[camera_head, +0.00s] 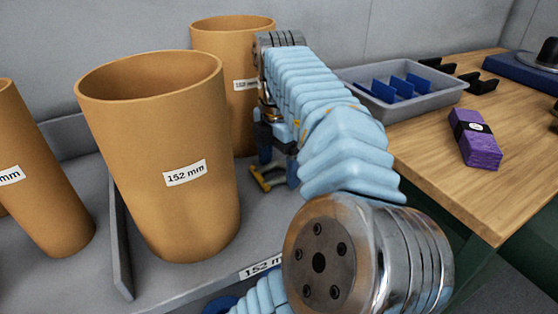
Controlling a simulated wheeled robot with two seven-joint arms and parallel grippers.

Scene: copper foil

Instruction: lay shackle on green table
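A small shackle-like piece (268,179), yellowish and dark, is on the grey shelf beside the big tan containers; it is small and partly covered. My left gripper (278,162) points down just above it, with two dark fingers that look apart, one on either side. I cannot tell whether they touch the piece. My blue-sleeved arm hides much of the gripper. The green table (425,165) stands at the right, with a wooden top and dark green frame. My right gripper is not in view.
Tan cylinders labelled 152 mm (150,130) stand left of the gripper, one (222,40) close behind it. A low divider (121,235) rises from the shelf. On the table are a grey bin (405,108), a purple block (475,138), and black holders (480,83). The table's front part is clear.

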